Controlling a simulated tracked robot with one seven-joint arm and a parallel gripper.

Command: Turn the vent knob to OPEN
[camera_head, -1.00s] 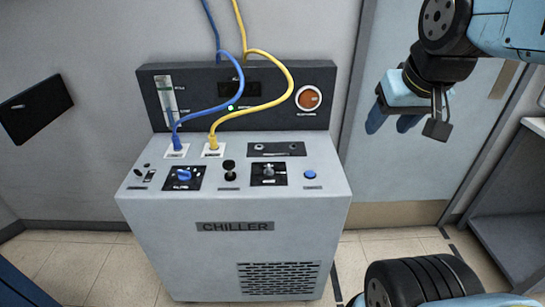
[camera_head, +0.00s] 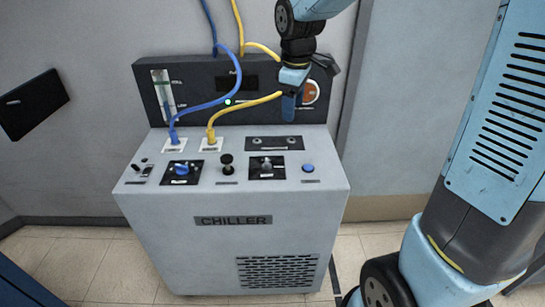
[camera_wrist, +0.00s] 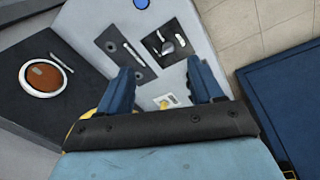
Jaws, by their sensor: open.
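The grey-white CHILLER cabinet (camera_head: 285,212) stands in the middle of the head view. On its top are a blue knob on a black plate (camera_head: 181,171) and a grey knob on a black plate (camera_head: 266,166). Their labels are too small to read, so I cannot tell which is the vent knob. The grey knob shows in the wrist view (camera_wrist: 168,46), beyond my finger tips. My gripper (camera_head: 288,107) points down above the back right of the cabinet top, in front of the back panel. In the wrist view its two blue fingers (camera_wrist: 163,85) are apart and empty.
A blue hose (camera_head: 240,75) and a yellow hose (camera_head: 258,101) run to sockets on the cabinet top, the yellow one close by my gripper. A black plunger (camera_head: 227,164) stands between the knobs. A round orange-brown disc (camera_wrist: 41,78) is on the back panel.

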